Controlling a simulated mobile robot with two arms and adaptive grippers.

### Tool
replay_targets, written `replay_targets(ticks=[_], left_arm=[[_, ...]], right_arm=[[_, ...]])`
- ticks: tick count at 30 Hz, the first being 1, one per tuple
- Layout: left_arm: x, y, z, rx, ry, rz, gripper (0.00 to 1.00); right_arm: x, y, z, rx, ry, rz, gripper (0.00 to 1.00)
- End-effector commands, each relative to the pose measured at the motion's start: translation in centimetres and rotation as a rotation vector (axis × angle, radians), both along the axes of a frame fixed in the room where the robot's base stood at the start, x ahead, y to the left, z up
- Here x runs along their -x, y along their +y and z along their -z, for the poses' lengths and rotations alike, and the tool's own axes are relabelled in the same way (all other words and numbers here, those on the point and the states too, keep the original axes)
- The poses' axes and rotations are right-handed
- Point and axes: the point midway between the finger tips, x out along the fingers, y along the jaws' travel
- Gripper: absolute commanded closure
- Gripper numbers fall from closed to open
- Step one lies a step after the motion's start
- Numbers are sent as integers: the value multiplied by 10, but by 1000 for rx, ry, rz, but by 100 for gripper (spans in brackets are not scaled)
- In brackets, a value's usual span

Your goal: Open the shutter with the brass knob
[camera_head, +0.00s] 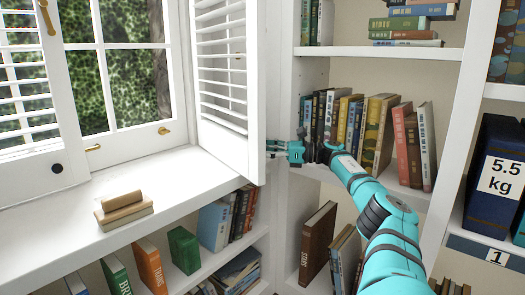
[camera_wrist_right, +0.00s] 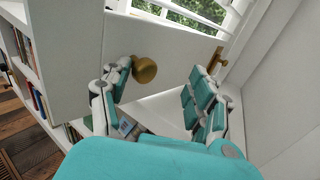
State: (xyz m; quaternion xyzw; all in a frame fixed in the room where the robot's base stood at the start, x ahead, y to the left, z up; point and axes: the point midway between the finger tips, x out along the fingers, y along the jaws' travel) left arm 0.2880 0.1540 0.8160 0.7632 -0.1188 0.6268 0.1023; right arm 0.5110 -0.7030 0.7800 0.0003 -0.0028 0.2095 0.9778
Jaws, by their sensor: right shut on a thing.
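A white louvred shutter (camera_head: 225,75) stands swung out at the right side of the window in the head view. Its brass knob (camera_wrist_right: 144,70) shows in the right wrist view, between my fingers and close to the left one. In the head view the knob is hard to make out behind the shutter's free edge. My right gripper (camera_head: 275,149) reaches that edge from the right, and its two fingers also show in the right wrist view (camera_wrist_right: 160,78). My left gripper is out of view.
Another shutter (camera_head: 25,100) with a dark knob (camera_head: 57,168) stands at the left. Small blocks (camera_head: 123,210) lie on the white sill (camera_head: 175,180). Bookshelves (camera_head: 385,53) lie right of the gripper, and a blue box marked 5.5 kg (camera_head: 497,175) stands further right.

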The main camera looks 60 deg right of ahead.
Motion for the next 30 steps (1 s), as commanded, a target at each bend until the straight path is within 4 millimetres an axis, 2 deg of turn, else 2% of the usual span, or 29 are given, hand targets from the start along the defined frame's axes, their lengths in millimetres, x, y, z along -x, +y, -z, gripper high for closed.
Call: replay_targets(ticks=[8, 11, 21, 30], left_arm=[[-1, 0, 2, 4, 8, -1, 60], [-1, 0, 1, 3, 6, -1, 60], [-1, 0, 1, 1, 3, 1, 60], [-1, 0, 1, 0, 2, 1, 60]], right_arm=[[-1, -2, -4, 0, -2, 8, 51], [-1, -1, -16, 1, -8, 7, 51], [1, 0, -73, 0, -13, 2, 51], [1, 0, -98, 0, -5, 1, 51]])
